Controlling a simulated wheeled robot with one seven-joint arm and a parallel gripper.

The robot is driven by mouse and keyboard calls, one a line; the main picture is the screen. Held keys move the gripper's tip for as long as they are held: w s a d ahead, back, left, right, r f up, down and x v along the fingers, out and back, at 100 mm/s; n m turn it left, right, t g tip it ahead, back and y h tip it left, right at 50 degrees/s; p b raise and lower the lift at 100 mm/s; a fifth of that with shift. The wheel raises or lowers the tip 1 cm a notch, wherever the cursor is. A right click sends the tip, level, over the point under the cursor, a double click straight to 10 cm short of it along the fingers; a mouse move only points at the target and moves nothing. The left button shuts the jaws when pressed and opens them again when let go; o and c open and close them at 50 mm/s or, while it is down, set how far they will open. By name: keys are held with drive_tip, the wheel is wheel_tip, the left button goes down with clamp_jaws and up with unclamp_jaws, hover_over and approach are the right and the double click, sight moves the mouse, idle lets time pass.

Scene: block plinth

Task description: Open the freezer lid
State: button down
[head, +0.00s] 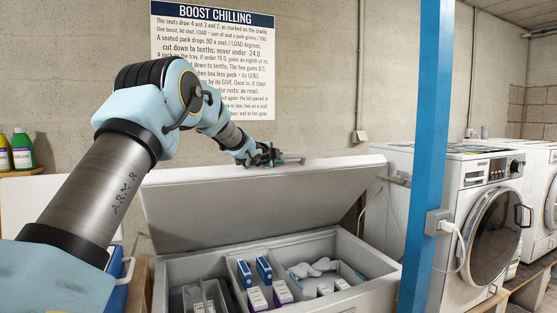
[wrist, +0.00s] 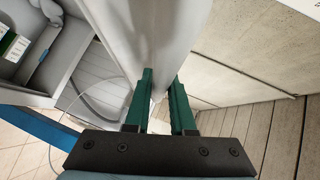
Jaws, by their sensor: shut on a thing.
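The chest freezer (head: 372,262) stands with its pale grey lid (head: 255,205) raised and tilted back toward the wall. My gripper (head: 287,161) is at the lid's top edge, right of its middle. In the wrist view the two green fingers of my gripper (wrist: 163,82) are closed on the edge of the lid (wrist: 122,35), one on each side. The exact contact at the fingertips is partly hidden. The open freezer shows divided compartments with blue boxes (head: 264,268), white-and-purple packs (head: 282,292) and pale lumps (head: 312,268).
A blue post (head: 427,150) stands at the front right, before a washing machine (head: 470,220). A printed sign (head: 212,60) hangs on the wall behind the lid. Bottles (head: 22,150) stand on a shelf at the left. The wall lies close behind the lid.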

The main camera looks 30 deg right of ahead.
drive_tip(key=c, duration=0.8)
unclamp_jaws()
drive_tip(key=shift+o, duration=0.2)
drive_tip(key=shift+s+f, duration=0.1)
drive_tip(key=shift+s, duration=0.05)
